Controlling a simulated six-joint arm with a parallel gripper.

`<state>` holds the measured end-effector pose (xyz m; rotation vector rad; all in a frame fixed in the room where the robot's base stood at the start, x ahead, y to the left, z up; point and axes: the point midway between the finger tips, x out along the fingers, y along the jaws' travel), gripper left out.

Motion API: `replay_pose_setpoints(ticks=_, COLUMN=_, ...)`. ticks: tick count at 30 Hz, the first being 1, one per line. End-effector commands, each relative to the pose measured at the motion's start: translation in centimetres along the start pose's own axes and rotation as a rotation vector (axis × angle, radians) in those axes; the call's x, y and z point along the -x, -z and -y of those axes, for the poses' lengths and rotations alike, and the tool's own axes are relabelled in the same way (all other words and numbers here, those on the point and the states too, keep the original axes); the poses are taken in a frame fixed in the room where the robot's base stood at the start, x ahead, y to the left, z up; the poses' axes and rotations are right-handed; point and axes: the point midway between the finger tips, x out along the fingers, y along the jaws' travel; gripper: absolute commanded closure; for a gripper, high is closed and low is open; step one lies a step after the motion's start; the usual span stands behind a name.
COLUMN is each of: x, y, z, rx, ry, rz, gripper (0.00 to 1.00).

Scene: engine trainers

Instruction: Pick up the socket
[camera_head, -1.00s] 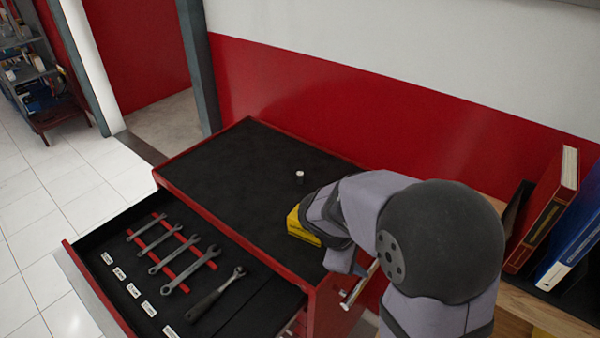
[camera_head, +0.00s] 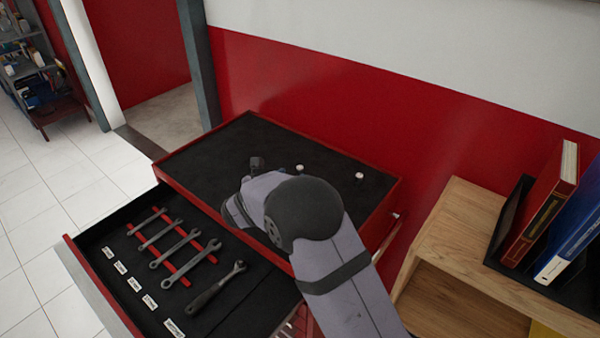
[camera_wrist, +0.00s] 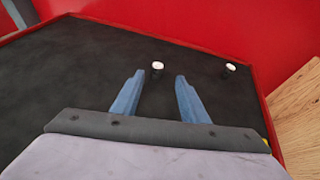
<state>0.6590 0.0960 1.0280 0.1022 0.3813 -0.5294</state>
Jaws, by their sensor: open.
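Two small sockets with pale tops and dark sides stand on the black top of the red tool chest. The left socket (camera_head: 299,168) and the right socket (camera_head: 359,175) both show in the head view. In the wrist view, the left socket (camera_wrist: 158,68) is in line with the gap between my fingers, just beyond their tips, and the right socket (camera_wrist: 231,68) is off to the right. My gripper (camera_wrist: 160,78) has its two blue fingers apart with nothing between them.
An open drawer (camera_head: 110,232) with several wrenches (camera_head: 170,245) lies in front of the chest top (camera_head: 225,150). A wooden shelf (camera_head: 465,250) with binders stands at right. The red wall is behind. A sliver of yellow (camera_wrist: 266,142) shows beside my gripper.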

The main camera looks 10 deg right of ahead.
Motion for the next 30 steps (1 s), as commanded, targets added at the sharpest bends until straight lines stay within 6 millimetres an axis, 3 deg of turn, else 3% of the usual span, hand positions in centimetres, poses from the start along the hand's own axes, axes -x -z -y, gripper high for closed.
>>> replay_pose_setpoints(ticks=6, x=-1.6, y=-0.1, z=0.1, rx=-0.002, ry=0.003, rz=-0.003, gripper=0.60)
replay_pose_setpoints(ticks=14, x=-2.2, y=-0.2, z=0.0, rx=-0.003, ry=0.002, rz=-0.002, gripper=0.60)
replay_pose_setpoints(ticks=30, x=-6.8, y=-0.3, z=-0.5, rx=-0.004, ry=0.003, rz=-0.002, gripper=0.60)
